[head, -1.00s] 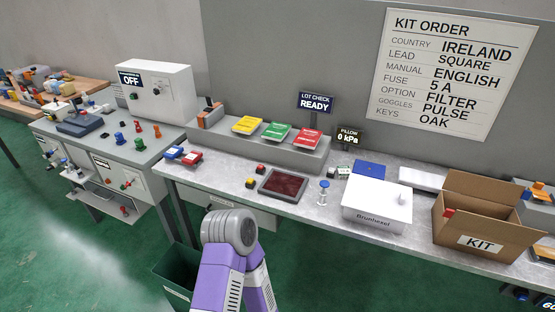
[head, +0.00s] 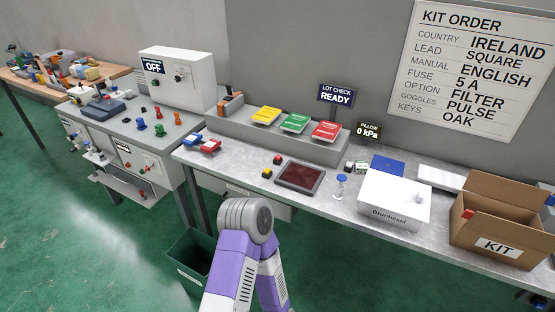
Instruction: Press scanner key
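A flat dark red glass pad (head: 299,177) in a black frame lies on the grey bench, and it looks like the scanner. Just left of it are two small keys on dark bases, a red one (head: 277,160) behind and a yellow one (head: 266,173) in front. I cannot tell which is the scanner key. A sign (head: 336,95) behind reads LOT CHECK READY. One purple and grey arm of mine rises at the bottom middle. Neither gripper shows.
A blue-topped bottle (head: 340,186), a white Brunhexel box (head: 394,200) and an open KIT carton (head: 508,222) stand to the right. Yellow, green and red packets lie on the back ledge (head: 342,152). A dark green bin (head: 192,262) stands below.

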